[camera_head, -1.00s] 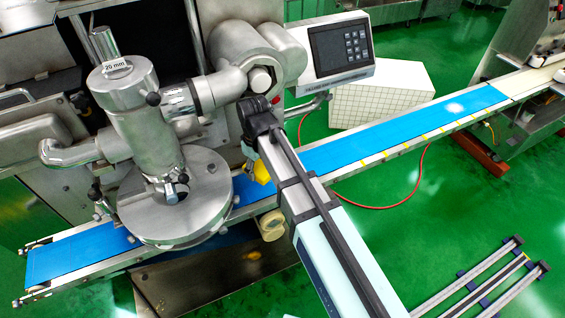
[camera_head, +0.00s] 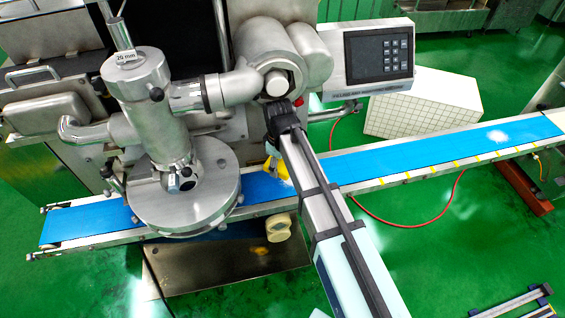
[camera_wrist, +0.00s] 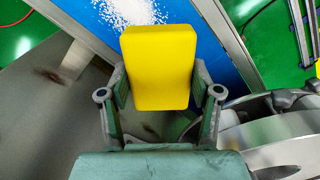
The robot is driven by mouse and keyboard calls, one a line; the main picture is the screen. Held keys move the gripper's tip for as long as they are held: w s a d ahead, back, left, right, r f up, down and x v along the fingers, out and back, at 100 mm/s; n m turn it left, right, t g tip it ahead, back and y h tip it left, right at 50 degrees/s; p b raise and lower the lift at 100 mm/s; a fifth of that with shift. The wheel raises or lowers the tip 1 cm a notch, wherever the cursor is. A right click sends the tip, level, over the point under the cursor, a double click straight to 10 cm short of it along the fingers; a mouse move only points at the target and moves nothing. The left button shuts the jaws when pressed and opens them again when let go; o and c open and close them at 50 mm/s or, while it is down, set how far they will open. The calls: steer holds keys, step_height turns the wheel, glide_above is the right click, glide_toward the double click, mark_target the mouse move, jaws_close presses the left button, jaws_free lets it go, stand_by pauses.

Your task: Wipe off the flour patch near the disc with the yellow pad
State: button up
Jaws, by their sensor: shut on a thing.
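My gripper (camera_wrist: 160,88) is shut on the yellow pad (camera_wrist: 158,62), one finger at each side of it. In the head view the pad (camera_head: 277,168) shows beside my arm, over the blue belt (camera_head: 90,219); my arm hides most of the gripper. The near flour patch (camera_wrist: 130,12) is white and grainy on the blue belt, just beyond the pad's far edge in the wrist view. The pad may hide part of it, and I cannot tell whether they touch. The steel disc (camera_head: 215,207) is left of the pad; its edge (camera_wrist: 285,130) shows at right in the wrist view.
A second white flour patch (camera_head: 498,137) lies far right on the belt. The filling machine's pipes and control panel (camera_head: 378,55) stand behind the belt. A cream knob (camera_head: 276,228) sticks out below the belt's front edge. The belt right of my arm is otherwise clear.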

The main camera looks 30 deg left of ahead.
steer(key=b, duration=0.3)
glide_above(279, 182)
steer(key=shift+d+f, duration=0.1)
steer(key=shift+f, duration=2.65)
steer(key=shift+f+b, duration=0.45)
steer(key=shift+f, duration=0.5)
steer(key=shift+w+d+p, duration=0.35)
steer(key=shift+w+d, duration=1.6)
steer(key=shift+w, duration=0.2)
steer(key=shift+w+d+p, duration=0.35)
steer(key=shift+w+d, duration=1.55)
steer(key=shift+w, duration=0.2)
steer(key=shift+s+a, duration=1.35)
steer(key=shift+s, duration=0.1)
steer(key=shift+s+a+f+p, duration=0.15)
steer(key=shift+s+a+p, duration=0.15)
steer(key=shift+s+a, duration=1.1)
steer(key=shift+s+a, duration=1.15)
steer(key=shift+s, duration=0.3)
steer(key=shift+p, duration=0.3)
steer(key=shift+w, duration=0.1)
